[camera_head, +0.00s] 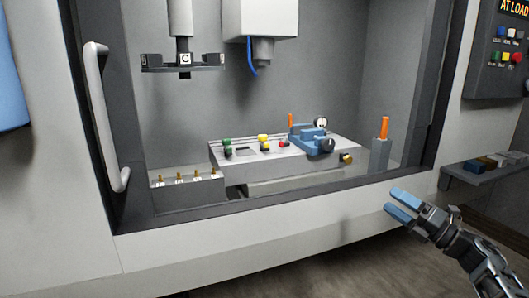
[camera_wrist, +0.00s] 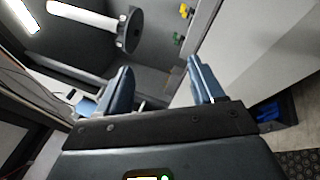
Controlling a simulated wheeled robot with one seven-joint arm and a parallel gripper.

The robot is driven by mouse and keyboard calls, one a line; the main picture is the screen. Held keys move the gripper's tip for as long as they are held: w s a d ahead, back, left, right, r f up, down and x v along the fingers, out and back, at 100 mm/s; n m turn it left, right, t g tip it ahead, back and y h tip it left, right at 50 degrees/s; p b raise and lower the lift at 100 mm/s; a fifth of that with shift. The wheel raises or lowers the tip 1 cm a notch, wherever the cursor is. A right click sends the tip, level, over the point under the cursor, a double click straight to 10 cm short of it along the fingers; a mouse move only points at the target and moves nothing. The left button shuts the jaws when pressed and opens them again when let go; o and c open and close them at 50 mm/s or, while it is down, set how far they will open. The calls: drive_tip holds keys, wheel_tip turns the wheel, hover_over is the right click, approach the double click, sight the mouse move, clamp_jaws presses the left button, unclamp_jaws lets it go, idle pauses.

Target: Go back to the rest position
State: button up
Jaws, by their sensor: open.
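My gripper (camera_head: 402,206) is at the lower right in the head view, outside the booth and in front of its white front panel. Its two blue fingers are apart with nothing between them. The wrist view shows the same open fingers (camera_wrist: 160,88) with a clear gap. They touch nothing that I can see.
A white door handle (camera_head: 105,115) stands at the left of the opening. An orange-handled tool (camera_head: 384,130) stands in a grey holder. A shelf (camera_head: 483,177) and a control panel (camera_head: 497,50) are at the right. The floor in front is clear.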

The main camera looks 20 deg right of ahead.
drive_tip(key=s+a+f+m+t+h, duration=0.15)
drive_tip(key=a+m, duration=0.25)
drive_tip(key=a, duration=0.4)
drive_tip(key=s+a+f+m+t+h, duration=0.1)
drive_tip(key=s+a+f+m+t, duration=0.2)
drive_tip(key=a, duration=0.5)
drive_tip(key=s+a+f+m+h+b, duration=0.1)
drive_tip(key=s+a+f+m+h, duration=0.15)
drive_tip(key=s+a+m, duration=0.3)
drive_tip(key=s+a+f+m+h, duration=0.2)
drive_tip(key=s+a+m+h, duration=0.25)
drive_tip(key=s+m, duration=0.25)
drive_tip(key=s+a+f+m+g+h, duration=0.1)
drive_tip(key=s+a+m+g, duration=0.15)
drive_tip(key=s, duration=0.55)
drive_tip(key=s+a+f+m+g+h, duration=0.1)
drive_tip(key=s+a+m, duration=0.15)
drive_tip(key=s, duration=0.55)
drive_tip(key=s+d+r+m+g+y, duration=0.1)
drive_tip(key=s+r+m+g, duration=0.1)
drive_tip(key=s, duration=0.6)
drive_tip(key=s+d+r+m+g+y+b, duration=0.1)
drive_tip(key=s+r+g, duration=0.1)
drive_tip(key=s, duration=0.6)
drive_tip(key=shift+s+d+m+g, duration=0.25)
drive_tip(key=shift+d+m+g, duration=0.15)
drive_tip(key=shift+g, duration=0.1)
drive_tip(key=shift+f, duration=0.1)
